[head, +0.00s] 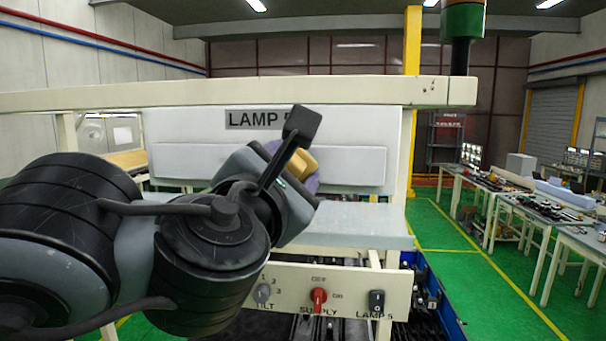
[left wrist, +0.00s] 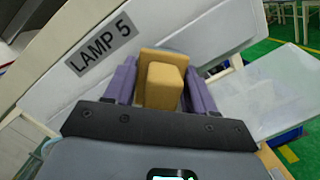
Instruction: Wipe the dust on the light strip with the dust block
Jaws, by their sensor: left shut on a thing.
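The dust block (head: 304,163) is a yellow-tan block with a wider plate at its far end, seen in full in the left wrist view (left wrist: 163,82). My left gripper (left wrist: 161,84) is shut on it, with a purple finger on either side. In the head view the gripper (head: 300,166) is in front of the pale grey light strip (head: 190,163) below the "LAMP 5" label. My arm and gripper hide the strip's middle. I cannot tell whether the block touches the strip. No distinct dust shows on its visible parts. My right gripper is out of view.
A pale shelf (head: 360,222) juts out below the strip. Under it a cream panel (head: 340,288) carries a tilt knob (head: 262,293), a red supply switch (head: 318,296) and a black lamp switch (head: 376,302). A cream beam (head: 200,93) runs above.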

